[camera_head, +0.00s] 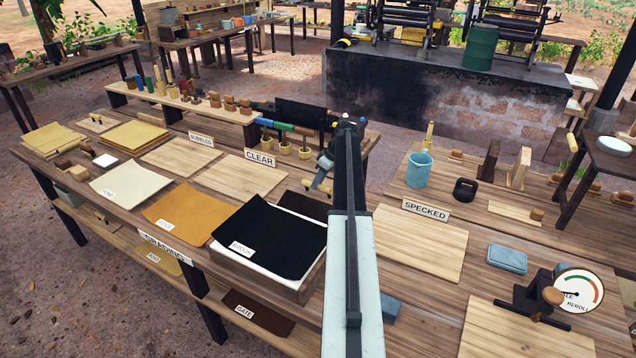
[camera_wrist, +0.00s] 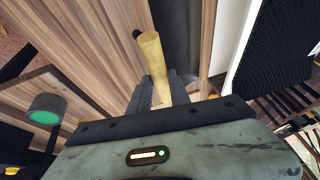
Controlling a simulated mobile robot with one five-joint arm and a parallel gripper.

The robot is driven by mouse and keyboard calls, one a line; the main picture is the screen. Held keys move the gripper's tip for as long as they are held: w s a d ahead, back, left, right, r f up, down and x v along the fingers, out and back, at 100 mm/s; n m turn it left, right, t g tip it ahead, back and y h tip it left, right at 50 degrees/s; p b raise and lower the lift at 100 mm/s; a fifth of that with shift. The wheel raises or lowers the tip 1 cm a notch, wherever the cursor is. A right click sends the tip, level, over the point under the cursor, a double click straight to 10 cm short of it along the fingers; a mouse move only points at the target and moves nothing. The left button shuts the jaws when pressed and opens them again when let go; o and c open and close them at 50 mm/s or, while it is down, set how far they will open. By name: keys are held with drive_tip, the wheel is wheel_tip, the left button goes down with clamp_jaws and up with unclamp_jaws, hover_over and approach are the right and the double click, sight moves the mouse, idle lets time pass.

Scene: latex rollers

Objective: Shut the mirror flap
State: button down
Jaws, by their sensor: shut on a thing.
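My gripper (camera_wrist: 160,92) is shut on a pale yellow, round handle-like rod (camera_wrist: 151,52) in the wrist view. The rod sticks out beyond the jaws and has a dark end. An upright black panel (camera_head: 300,118) stands behind the CLEAR sign, left of my arm's end. It may be the mirror flap, but I cannot tell for sure. I cannot see whether the rod is joined to it.
A black sheet (camera_head: 270,240) over a white one lies left of my arm. Orange (camera_head: 185,213) and cream (camera_head: 130,183) sheets lie further left. A CLEAR sign (camera_head: 260,158) and colored rollers stand near my arm's end. A SPECKED sign (camera_head: 425,209) and teal cup (camera_head: 418,170) stand right.

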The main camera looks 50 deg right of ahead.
drive_tip(key=c, duration=1.2)
unclamp_jaws()
drive_tip(key=shift+r, duration=0.15)
drive_tip(key=p+v, duration=0.7)
drive_tip(key=shift+r, duration=0.3)
